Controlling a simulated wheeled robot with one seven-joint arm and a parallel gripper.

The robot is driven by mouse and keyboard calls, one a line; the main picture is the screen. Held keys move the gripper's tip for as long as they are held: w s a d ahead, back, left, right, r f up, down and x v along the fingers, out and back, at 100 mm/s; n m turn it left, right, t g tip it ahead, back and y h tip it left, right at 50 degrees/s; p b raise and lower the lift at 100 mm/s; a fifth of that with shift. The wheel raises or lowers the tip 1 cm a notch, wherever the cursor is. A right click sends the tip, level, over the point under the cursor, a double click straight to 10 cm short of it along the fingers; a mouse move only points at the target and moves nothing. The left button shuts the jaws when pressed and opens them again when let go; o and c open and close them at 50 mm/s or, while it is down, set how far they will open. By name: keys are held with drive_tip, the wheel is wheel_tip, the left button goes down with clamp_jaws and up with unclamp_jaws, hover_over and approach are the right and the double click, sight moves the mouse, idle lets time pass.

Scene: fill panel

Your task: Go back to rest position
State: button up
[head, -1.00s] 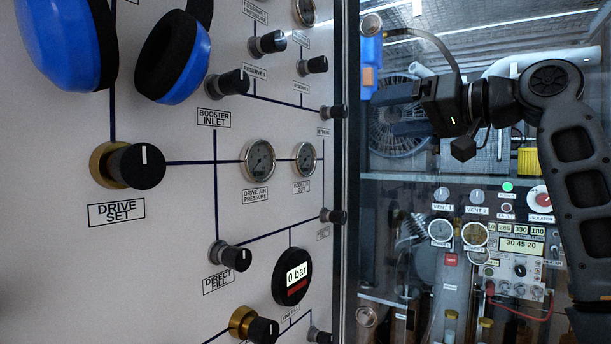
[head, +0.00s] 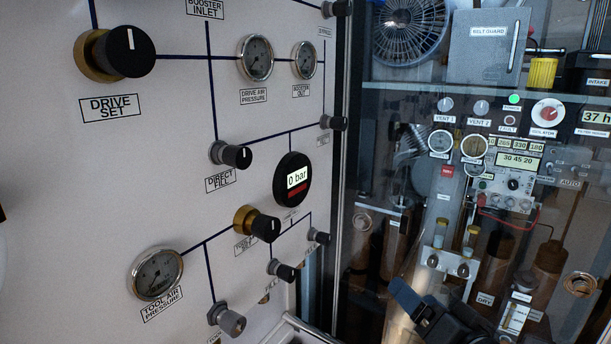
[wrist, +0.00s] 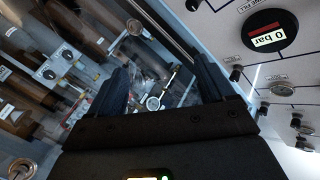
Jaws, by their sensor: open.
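My gripper (wrist: 158,72) is open and empty in the wrist view. Its two dark fingers stand wide apart, with a small gauge and the glass-fronted cabinet seen between and beyond them. In the head view my gripper (head: 408,300) is at the lower right, low in front of the cabinet. One blue-grey finger shows, and the rest of the hand runs off the bottom edge. It looks apart from the panel.
The white fill panel (head: 60,200) stands on the left with knobs, gauges and a 0 bar display (head: 295,180). The glass cabinet (head: 380,200) stands on the right. A pale rail (head: 308,330) shows at the panel's lower edge.

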drive_tip(key=s+d+f+h, duration=0.15)
drive_tip(key=s+f, duration=0.35)
drive_tip(key=s, duration=0.7)
drive_tip(key=s+f+h, duration=0.2)
drive_tip(key=s+f, duration=0.3)
drive_tip(key=s, duration=0.6)
drive_tip(key=s+r+n, duration=0.2)
drive_tip(key=s+r, duration=0.1)
drive_tip(key=s, duration=0.7)
drive_tip(key=s+d+r+n+g, duration=0.1)
drive_tip(key=s+r+n, duration=0.1)
drive_tip(key=s, duration=0.8)
drive_tip(key=shift+s+d+r+h, duration=0.15)
drive_tip(key=shift+r+h, duration=0.3)
drive_tip(key=shift+r, duration=0.25)
